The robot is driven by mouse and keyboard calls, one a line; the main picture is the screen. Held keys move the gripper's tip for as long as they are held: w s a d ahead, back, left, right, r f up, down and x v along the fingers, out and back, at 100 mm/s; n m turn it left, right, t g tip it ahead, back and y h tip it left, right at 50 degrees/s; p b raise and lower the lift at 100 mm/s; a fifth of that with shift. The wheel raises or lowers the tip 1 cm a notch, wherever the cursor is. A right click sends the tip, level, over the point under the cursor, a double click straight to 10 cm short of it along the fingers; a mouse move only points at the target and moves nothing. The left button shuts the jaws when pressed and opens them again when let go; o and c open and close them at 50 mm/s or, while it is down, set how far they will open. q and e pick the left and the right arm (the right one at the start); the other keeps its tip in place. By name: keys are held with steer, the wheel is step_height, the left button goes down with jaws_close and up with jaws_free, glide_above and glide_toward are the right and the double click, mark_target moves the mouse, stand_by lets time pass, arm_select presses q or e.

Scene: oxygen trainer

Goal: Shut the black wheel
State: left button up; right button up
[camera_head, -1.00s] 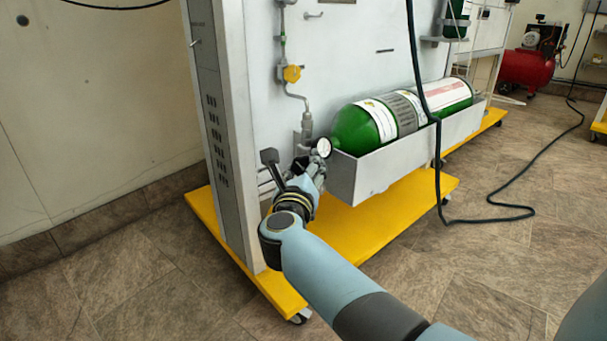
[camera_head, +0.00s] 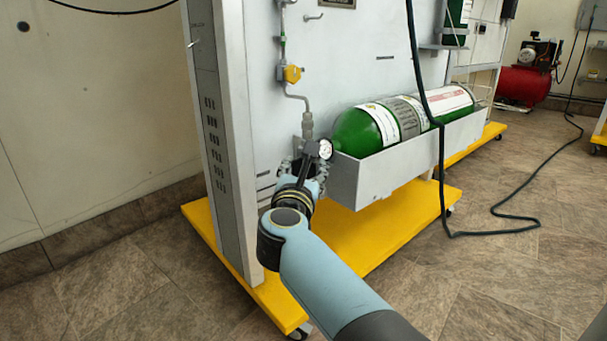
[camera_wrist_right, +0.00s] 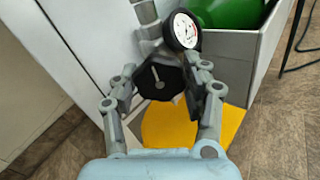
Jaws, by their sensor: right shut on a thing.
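The black wheel (camera_wrist_right: 160,82) shows in the right wrist view, below the pipe fitting and beside the round white pressure gauge (camera_wrist_right: 185,29). My right gripper (camera_wrist_right: 162,90) has a finger on each side of the wheel and is shut on it. In the head view my right gripper (camera_head: 307,172) is at the pipe's lower end, next to the gauge (camera_head: 325,149). The wheel is hidden there behind my wrist and gripper. My left gripper is in neither view.
A green cylinder (camera_head: 366,129) lies in a grey trough (camera_head: 372,179) just right of the gripper. A yellow valve (camera_head: 292,74) sits higher on the pipe. The grey panel stands on a yellow base (camera_head: 350,238). A dark hose (camera_head: 440,165) hangs in front of the trough.

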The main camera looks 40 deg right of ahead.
steer(key=shift+s+f, duration=0.1)
steer(key=shift+f, duration=0.15)
stand_by(0.3)
steer(key=o, duration=1.2)
steer(key=shift+r, duration=0.1)
steer(key=shift+c, duration=0.2)
step_height(320, 180, up, 10)
steer(key=shift+r, duration=0.1)
